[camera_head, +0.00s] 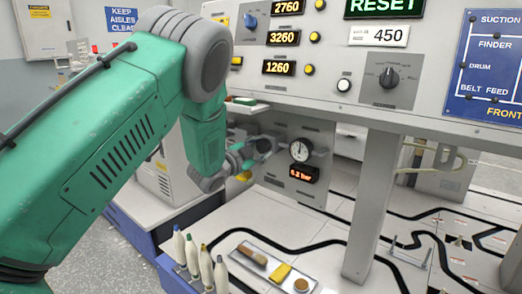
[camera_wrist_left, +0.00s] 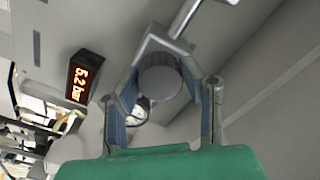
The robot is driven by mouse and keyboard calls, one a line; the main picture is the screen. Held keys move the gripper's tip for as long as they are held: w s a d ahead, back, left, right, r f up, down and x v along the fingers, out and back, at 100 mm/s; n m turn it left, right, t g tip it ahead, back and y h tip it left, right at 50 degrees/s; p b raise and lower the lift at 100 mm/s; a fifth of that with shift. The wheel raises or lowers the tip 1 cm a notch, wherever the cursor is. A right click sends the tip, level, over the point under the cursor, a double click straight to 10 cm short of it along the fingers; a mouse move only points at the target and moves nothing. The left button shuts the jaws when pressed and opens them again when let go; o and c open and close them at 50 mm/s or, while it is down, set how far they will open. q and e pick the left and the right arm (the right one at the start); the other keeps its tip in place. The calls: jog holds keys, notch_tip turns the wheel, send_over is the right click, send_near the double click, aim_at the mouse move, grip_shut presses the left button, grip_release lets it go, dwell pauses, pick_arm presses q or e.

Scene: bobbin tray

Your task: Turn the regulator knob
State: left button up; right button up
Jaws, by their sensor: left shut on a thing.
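The regulator knob (camera_wrist_left: 159,76) is a dark grey round knob in the left wrist view, between the two fingers of my left gripper (camera_wrist_left: 168,100). The fingers, with blue-grey pads, lie on either side of it and are shut on it. In the head view my left gripper (camera_head: 250,155) is at the knob (camera_head: 264,145), low on the grey panel, partly hiding it. A round white gauge (camera_head: 300,150) sits just right of the knob; the left wrist view shows part of it (camera_wrist_left: 140,110) behind a finger. My right gripper is in neither view.
A red-lit pressure display (camera_head: 304,173) below the gauge reads in bar; it also shows in the wrist view (camera_wrist_left: 82,78). A grey post (camera_head: 372,205) stands to the right. Several bottles (camera_head: 206,270) and a small tray (camera_head: 240,256) are at the front.

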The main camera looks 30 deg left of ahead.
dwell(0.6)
pick_arm(q)
jog(key=o, duration=1.1)
jog(key=shift+w, duration=0.1)
jog(key=shift+o, duration=0.2)
jog(key=s, duration=1.2)
jog(key=shift+a, duration=0.45)
jog(key=shift+f, duration=0.15)
